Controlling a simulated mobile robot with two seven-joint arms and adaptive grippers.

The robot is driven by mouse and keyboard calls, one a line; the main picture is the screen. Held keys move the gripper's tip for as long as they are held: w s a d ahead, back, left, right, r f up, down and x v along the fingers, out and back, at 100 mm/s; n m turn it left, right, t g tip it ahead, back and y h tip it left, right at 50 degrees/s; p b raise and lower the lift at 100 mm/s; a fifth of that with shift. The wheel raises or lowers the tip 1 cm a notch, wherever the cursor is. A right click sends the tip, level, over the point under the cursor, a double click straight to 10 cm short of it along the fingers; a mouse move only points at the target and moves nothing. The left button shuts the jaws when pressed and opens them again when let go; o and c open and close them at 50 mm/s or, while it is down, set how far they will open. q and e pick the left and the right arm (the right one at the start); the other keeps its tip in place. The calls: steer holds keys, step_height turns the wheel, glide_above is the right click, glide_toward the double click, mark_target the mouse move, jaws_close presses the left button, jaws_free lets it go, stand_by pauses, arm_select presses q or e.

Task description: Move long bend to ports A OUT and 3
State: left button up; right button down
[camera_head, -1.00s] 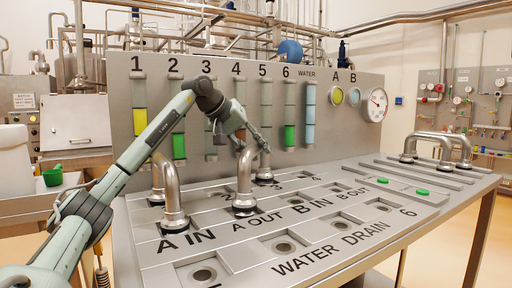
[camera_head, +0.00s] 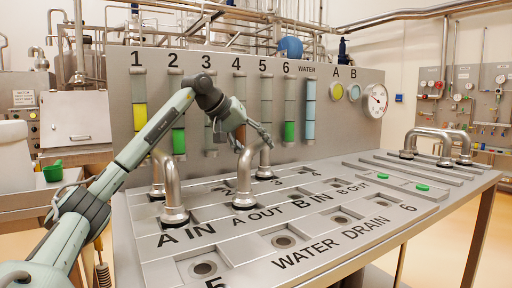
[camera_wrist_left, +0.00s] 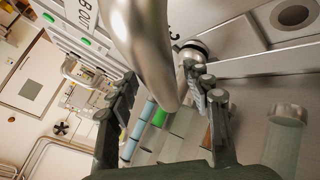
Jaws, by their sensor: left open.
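A steel pipe bend (camera_head: 244,180) stands upright with its front leg at the port labelled A OUT. Its other leg (camera_head: 265,160) appears to come down near the label 3. My left gripper (camera_head: 262,136) is over the top of this bend and hides part of it. In the left wrist view, the bend's curved pipe (camera_wrist_left: 150,50) lies large between the open fingers of my left gripper (camera_wrist_left: 160,100). I cannot tell whether the fingers touch it. My right gripper is not in view.
Another bend (camera_head: 170,180) stands close by on the left, at A IN. More bends (camera_head: 440,137) stand at the panel's far right. The upright gauge panel (camera_head: 336,123) rises behind. The front ports, such as WATER (camera_head: 283,241), are empty.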

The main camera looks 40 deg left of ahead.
arm_select(q)
steer(key=d+v, duration=0.1)
steer(key=v, duration=1.1)
steer(key=shift+a, duration=0.5)
